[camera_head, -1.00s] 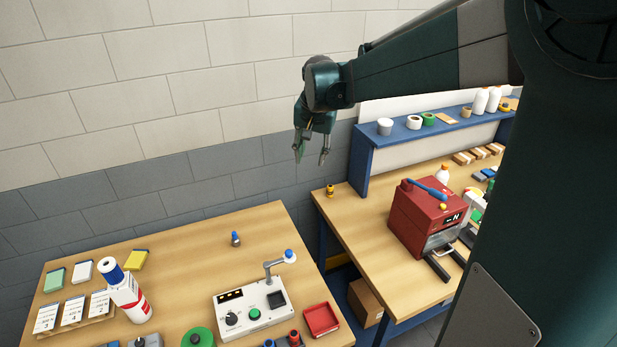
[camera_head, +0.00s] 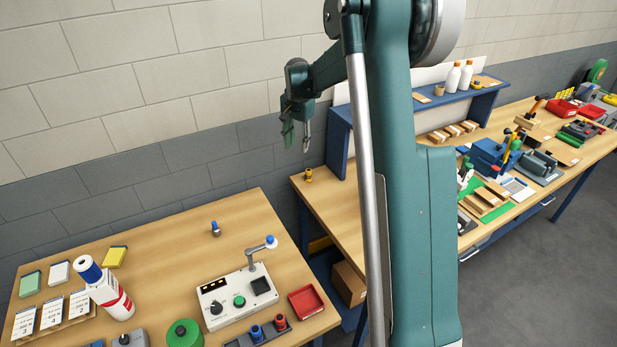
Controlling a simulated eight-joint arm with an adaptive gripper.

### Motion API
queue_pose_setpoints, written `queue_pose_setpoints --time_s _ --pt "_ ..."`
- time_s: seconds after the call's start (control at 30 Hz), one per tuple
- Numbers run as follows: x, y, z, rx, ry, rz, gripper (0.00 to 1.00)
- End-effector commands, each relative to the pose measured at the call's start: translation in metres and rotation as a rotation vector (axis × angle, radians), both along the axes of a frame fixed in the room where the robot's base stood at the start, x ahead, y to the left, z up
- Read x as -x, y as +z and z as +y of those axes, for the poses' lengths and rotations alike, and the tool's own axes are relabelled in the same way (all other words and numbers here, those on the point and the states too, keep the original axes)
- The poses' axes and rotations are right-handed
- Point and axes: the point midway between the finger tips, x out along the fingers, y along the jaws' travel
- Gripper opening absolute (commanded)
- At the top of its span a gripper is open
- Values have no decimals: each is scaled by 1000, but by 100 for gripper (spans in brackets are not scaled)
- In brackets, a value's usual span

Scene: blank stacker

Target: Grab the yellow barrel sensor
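The yellow barrel sensor (camera_head: 308,175) is a small yellow piece with a dark band. It stands upright at the left back corner of the right bench, beside the blue shelf's end. My gripper (camera_head: 297,143) hangs in the air, pointing down, and shows above and slightly left of the sensor. Its two fingers are apart with nothing between them. The sensor stands clear of the fingers. How far the gripper is from it in depth is hard to tell.
A similar blue-topped piece (camera_head: 215,229) stands on the left table. A blue shelf (camera_head: 338,130) rises right of the sensor. A control box (camera_head: 237,298) with a blue-tipped lever and a red tray (camera_head: 307,301) sit on the left table. My arm hides part of the right bench.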

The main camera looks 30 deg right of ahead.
Motion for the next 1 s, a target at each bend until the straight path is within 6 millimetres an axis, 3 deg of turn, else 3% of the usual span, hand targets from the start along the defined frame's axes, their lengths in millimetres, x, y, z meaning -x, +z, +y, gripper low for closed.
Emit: queue_pose_setpoints --time_s 0.6,0.8,1.0 --pt "-58 -116 -68 -38 -205 90 35" --pt "-66 -140 -80 -45 -246 108 35" --pt "-67 -147 -83 -46 -257 114 35"
